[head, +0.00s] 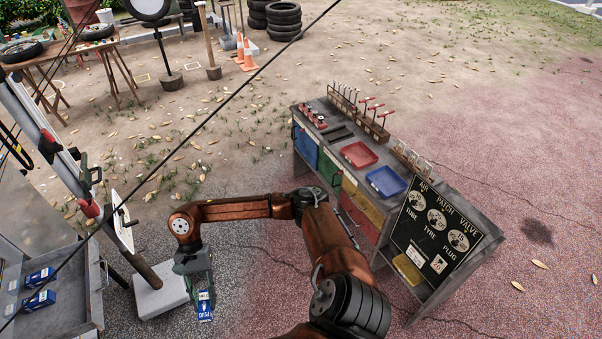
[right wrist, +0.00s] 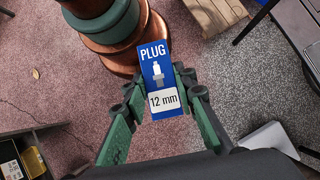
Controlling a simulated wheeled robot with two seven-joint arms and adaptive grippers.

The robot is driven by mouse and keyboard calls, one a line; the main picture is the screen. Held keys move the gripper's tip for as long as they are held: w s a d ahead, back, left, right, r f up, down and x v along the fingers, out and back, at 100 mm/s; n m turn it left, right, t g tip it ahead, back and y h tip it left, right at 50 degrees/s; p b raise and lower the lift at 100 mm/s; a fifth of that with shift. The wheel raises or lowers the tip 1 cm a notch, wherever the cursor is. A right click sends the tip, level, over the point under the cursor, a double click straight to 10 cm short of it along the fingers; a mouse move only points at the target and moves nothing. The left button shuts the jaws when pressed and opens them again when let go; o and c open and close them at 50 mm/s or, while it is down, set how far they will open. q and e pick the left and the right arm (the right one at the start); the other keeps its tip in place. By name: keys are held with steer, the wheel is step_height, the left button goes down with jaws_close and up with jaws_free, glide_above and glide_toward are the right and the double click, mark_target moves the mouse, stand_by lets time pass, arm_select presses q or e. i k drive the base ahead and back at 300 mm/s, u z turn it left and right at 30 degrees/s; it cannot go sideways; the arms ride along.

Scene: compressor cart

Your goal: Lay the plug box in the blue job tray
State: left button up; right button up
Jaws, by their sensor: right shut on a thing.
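The plug box (head: 204,306) is blue and white, and in the right wrist view the box (right wrist: 158,75) reads "PLUG" and "12 mm". My right gripper (right wrist: 160,98) is shut on it, one green finger on each side. In the head view my right gripper (head: 203,285) hangs over the grey ground, left of the cart and near a white block. The blue job tray (head: 386,181) lies on the cart top, right of the red tray, and looks empty. My left gripper does not show.
The cart (head: 335,135) has a red tray (head: 359,154), racks of tools along its back edge and a black sign board (head: 436,228) at its right end. A grey bench with blue boxes (head: 39,301) stands at the lower left. A white block (head: 160,291) is beside my gripper.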

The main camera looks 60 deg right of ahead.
mark_target(380, 178)
steer(key=z, duration=1.75)
steer(key=i, duration=4.7)
steer(key=z, duration=3.1)
